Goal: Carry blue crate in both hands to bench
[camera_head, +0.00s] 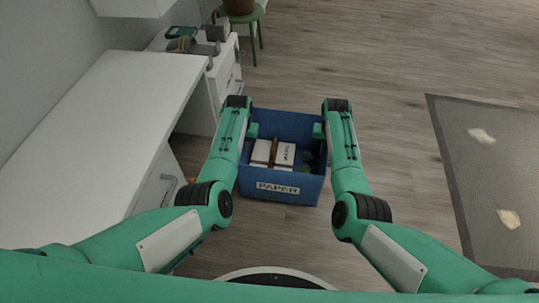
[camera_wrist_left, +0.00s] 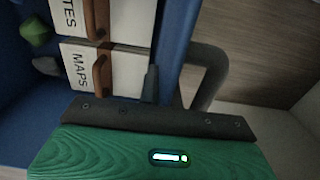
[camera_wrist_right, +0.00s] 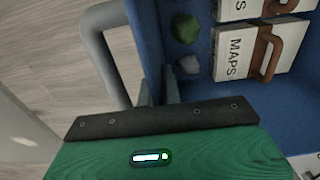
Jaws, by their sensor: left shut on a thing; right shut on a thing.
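The blue crate (camera_head: 279,198) hangs or stands between my two arms in the head view, with a PAPER label on its near side. It holds white boxes (camera_head: 273,152), with MAPS readable on one in the left wrist view (camera_wrist_left: 82,70), and small dark green lumps (camera_wrist_right: 186,28). My left gripper (camera_head: 251,130) is shut on the crate's left side. My right gripper (camera_head: 319,130) is shut on its right side. Grey looped handles show beside the walls in the left wrist view (camera_wrist_left: 212,75) and right wrist view (camera_wrist_right: 98,50). The fingertips are partly hidden. Which bench is meant, I cannot tell.
A long white desk (camera_head: 95,135) runs along the left, with a lower white drawer unit (camera_head: 225,80) beyond it. A green stool (camera_head: 252,20) with a pot stands at the back. A grey mat (camera_head: 490,170) lies right. Wood floor (camera_head: 370,65) is clear ahead.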

